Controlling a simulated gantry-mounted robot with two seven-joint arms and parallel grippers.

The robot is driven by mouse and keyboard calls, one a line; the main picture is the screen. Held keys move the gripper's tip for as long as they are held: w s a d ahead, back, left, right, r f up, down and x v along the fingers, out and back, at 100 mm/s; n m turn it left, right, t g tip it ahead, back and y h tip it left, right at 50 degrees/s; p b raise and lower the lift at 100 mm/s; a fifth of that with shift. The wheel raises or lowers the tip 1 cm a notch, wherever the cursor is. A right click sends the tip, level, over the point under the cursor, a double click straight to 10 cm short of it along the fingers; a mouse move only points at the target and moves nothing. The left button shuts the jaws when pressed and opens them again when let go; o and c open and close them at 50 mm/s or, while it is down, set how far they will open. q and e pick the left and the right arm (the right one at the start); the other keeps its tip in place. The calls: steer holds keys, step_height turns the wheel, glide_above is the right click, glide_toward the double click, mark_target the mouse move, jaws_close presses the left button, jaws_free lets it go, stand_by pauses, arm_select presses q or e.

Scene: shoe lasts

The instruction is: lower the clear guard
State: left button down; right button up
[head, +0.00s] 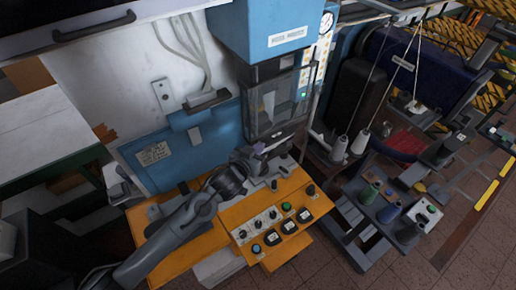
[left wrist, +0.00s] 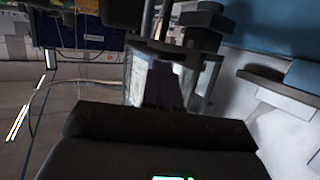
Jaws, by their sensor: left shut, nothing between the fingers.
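The clear guard (head: 284,97) is a dark-framed transparent box on the front of the blue machine (head: 268,32), above the orange control panel. My left arm reaches in from the lower left across the panel. My left gripper (head: 258,150) is shut and empty, just below the guard's lower edge; I cannot tell whether it touches the guard. In the left wrist view, the dark gripper body fills the bottom, and a framed clear panel (left wrist: 208,78), seemingly the guard, stands beyond it. My right gripper is not in view.
The orange panel (head: 243,258) carries several buttons and knobs under my left arm. Thread cones (head: 340,149) and a dark stand with spools (head: 388,212) are to the right. A blue cabinet (head: 157,155) is behind on the left. Tiled floor shows at lower right.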

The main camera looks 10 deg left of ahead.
arm_select(q)
step_height(320, 180, down, 23)
steer(key=b, duration=1.3)
steer(key=shift+b, duration=0.35)
steer(key=shift+r, duration=0.15)
